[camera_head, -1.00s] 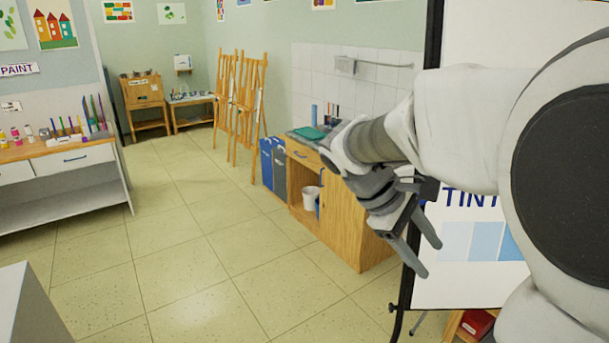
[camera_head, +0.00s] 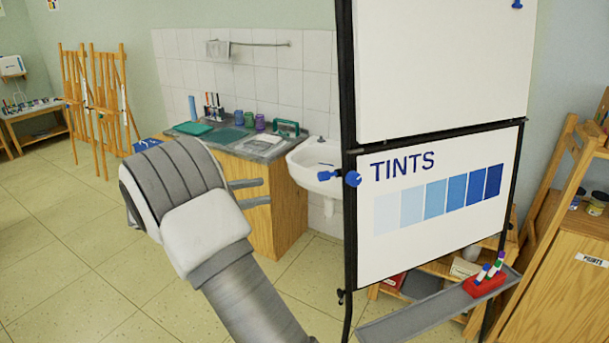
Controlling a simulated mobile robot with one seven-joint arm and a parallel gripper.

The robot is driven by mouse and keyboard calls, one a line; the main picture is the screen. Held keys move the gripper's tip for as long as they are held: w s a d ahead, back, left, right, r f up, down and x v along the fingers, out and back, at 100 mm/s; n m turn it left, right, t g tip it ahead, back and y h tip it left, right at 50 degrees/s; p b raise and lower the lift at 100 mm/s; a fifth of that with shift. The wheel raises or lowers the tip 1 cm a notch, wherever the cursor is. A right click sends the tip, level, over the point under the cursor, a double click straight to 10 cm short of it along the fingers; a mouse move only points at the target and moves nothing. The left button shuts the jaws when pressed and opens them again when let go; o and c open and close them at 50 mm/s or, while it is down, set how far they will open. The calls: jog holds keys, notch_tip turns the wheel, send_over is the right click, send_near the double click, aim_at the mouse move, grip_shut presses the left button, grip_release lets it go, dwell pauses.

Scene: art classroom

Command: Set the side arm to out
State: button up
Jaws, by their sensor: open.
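A flip-chart stand with a black frame (camera_head: 349,240) and a white board marked TINTS (camera_head: 440,200) stands right of centre. On its left post, a blue knob (camera_head: 353,179) joins a short blue piece (camera_head: 325,175) that sticks out to the left. This may be part of the side arm; I cannot tell how the arm is set. My gripper (camera_head: 266,191) is left of the stand, apart from it. Its two grey fingers are parted, point right and hold nothing. My wrist hides part of the floor and cabinet.
A white washbasin (camera_head: 316,166) is behind the stand's left post. A wooden sink cabinet (camera_head: 285,208) stands behind my gripper. A grey tray (camera_head: 420,312) with a red marker holder (camera_head: 485,284) juts from the stand's foot. Floor at left is clear.

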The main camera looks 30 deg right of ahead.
aim_at(321, 177)
jog(key=shift+h, duration=0.3)
jog(key=d+p, duration=0.1)
jog(key=d, duration=0.4)
jog(key=d+p, duration=0.1)
jog(key=d, duration=0.5)
jog(key=s+d+p, duration=0.1)
jog(key=d, duration=0.4)
jog(key=shift+d+f, duration=0.15)
jog(key=shift+d, duration=0.15)
grip_shut()
dwell(0.6)
